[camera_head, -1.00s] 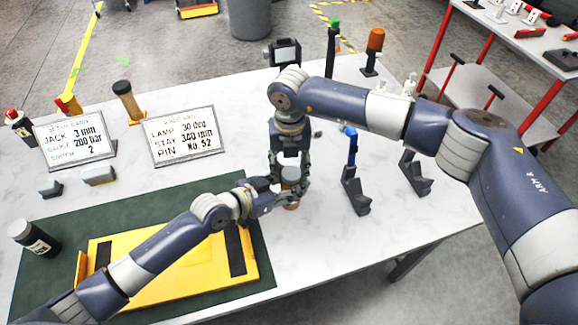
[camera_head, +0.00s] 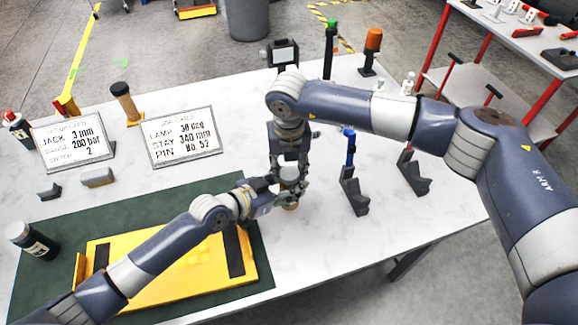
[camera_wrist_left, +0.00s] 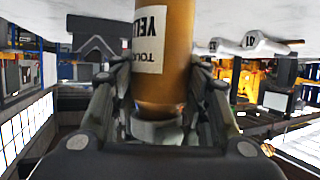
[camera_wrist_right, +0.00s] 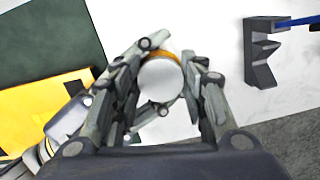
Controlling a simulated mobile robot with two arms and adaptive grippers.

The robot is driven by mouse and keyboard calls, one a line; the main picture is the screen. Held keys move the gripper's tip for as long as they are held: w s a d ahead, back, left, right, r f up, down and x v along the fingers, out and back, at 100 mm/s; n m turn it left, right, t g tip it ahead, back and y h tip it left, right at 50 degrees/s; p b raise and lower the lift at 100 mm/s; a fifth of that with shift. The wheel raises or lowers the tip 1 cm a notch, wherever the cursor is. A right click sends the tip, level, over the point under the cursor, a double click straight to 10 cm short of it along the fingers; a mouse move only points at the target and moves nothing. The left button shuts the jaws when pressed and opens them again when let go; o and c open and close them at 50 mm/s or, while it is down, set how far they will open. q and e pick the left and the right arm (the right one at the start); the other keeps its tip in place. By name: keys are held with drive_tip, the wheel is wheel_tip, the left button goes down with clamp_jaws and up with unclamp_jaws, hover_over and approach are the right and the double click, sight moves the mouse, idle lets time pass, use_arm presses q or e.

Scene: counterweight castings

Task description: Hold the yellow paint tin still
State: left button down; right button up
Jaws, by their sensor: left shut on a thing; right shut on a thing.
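The yellow paint tin (camera_wrist_left: 163,65) is an ochre cylinder with a white label, partly readable and upside down in the left wrist view. In the head view its pale round top (camera_head: 289,173) shows between the grippers, above the white tabletop. My left gripper (camera_head: 278,190) is shut on the tin from the side; its fingers (camera_wrist_left: 158,100) flank it in the left wrist view. My right gripper (camera_head: 290,182) comes from above and is shut on the tin's top end (camera_wrist_right: 160,80). Fingers hide much of the tin; I cannot tell whether its base touches the table.
A green mat (camera_head: 222,190) with a yellow tray (camera_head: 180,285) lies left of the tin. Black holders stand to the right, one with a blue-topped tool (camera_head: 350,150). Two sign cards (camera_head: 183,137) (camera_head: 72,140) and a black bottle (camera_head: 33,240) are further left.

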drive_tip(key=shift+s+a+f, duration=0.1)
drive_tip(key=shift+s+a, duration=0.05)
drive_tip(key=shift+s, duration=0.15)
drive_tip(key=shift+f+y, duration=0.3)
drive_tip(key=shift+f, duration=0.35)
idle(0.5)
drive_tip(key=shift+o, duration=0.3)
drive_tip(key=shift+w+r+h, duration=0.2)
drive_tip(key=shift+r+h, duration=0.1)
drive_tip(key=shift+h, duration=0.1)
drive_tip(key=shift+w+r, duration=0.15)
drive_tip(key=shift+r, duration=0.2)
drive_tip(key=shift+c, duration=0.3)
idle(0.4)
